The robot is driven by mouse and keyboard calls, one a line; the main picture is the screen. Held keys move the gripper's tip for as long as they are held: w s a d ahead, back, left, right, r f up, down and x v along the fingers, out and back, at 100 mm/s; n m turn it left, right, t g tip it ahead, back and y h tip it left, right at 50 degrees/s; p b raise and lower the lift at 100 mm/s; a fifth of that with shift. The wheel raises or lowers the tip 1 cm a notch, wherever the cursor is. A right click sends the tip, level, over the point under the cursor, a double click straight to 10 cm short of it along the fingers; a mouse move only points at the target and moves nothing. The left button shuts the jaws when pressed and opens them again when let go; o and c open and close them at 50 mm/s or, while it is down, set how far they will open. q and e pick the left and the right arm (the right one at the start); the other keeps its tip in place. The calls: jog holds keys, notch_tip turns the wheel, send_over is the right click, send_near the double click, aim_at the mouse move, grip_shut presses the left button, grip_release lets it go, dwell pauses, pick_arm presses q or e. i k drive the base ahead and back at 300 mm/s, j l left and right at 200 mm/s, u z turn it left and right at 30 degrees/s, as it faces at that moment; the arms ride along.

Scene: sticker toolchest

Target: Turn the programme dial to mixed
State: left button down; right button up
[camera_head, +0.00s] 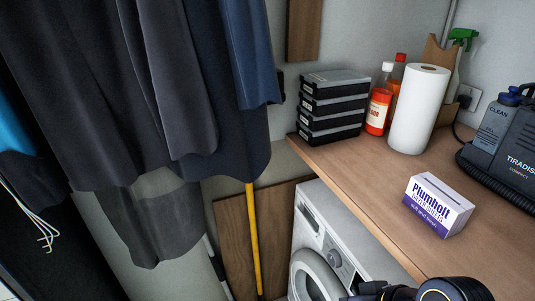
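A white washing machine (318,233) stands under the wooden counter at the bottom centre, its front turned to the left. A round programme dial (334,258) shows on its control panel, above the round door (313,280). The dial's marks are too small to read, so I cannot tell its setting. A dark part of my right arm, with yellow rings, comes in at the bottom edge, right of the machine and apart from the dial. Its fingers cannot be made out. My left gripper is not in view.
The wooden counter (350,175) overhangs the machine. It carries stacked black cases (333,108), red bottles (378,100), a paper towel roll (418,110), a Plumholt box (437,205) and a grey-blue appliance (505,150). Dark clothes (130,90) hang left. A yellow pole (253,240) stands left of the machine.

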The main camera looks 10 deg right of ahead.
aim_at(333, 259)
jog(key=z, duration=1.55)
